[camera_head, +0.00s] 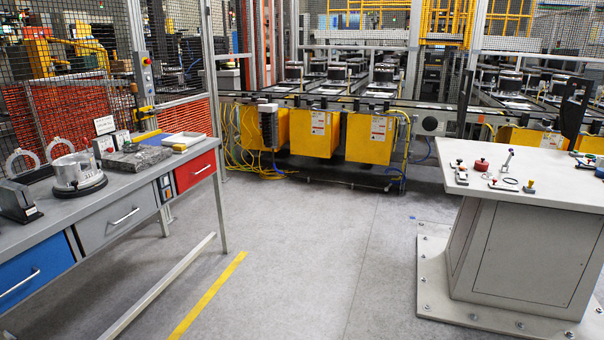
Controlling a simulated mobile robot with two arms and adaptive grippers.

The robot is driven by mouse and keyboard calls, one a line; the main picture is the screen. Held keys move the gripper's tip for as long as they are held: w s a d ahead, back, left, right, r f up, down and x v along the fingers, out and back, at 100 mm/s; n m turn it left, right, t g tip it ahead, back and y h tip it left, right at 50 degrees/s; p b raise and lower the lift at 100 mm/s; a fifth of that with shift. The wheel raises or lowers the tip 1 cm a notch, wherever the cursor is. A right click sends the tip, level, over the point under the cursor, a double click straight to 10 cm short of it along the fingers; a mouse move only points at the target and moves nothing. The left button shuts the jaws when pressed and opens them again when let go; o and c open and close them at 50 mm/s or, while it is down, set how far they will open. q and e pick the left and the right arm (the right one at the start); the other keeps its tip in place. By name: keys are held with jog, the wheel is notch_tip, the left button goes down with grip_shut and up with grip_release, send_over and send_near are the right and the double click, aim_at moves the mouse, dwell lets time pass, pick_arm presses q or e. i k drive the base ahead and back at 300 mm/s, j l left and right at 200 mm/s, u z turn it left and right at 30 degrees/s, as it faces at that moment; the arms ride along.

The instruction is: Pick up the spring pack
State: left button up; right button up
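I cannot tell for certain which thing is the spring pack. On the left workbench (40,222) a round silver metal part (76,170) sits on a dark round base. Black round stacked parts (384,73) stand on pallets along the conveyor at the back. Neither of my grippers shows in the head view.
Yellow boxes (371,138) hang under the conveyor (330,101). Mesh fencing (65,110) stands behind the left bench. The grey floor (320,235) between bench and pedestal is clear, with a yellow line (208,296). The pedestal has a wide bolted base plate (440,290).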

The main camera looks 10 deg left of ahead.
aim_at(136, 146)
jog(key=i+j+u, duration=0.2)
jog(key=i+u, duration=0.2)
jog(key=i, duration=0.25)
jog(key=i+u, duration=0.35)
jog(key=i, duration=0.3)
jog(key=i+l+u, duration=0.2)
jog(key=i+u, duration=0.2)
jog(key=i, duration=0.25)
jog(key=i+u, duration=0.2)
jog(key=i, duration=0.35)
jog(key=i+u, duration=0.2)
jog(key=i, duration=0.35)
jog(key=i+l+u, duration=0.2)
jog(key=i, duration=0.3)
jog(key=i+l+u, duration=0.2)
jog(key=i, duration=0.35)
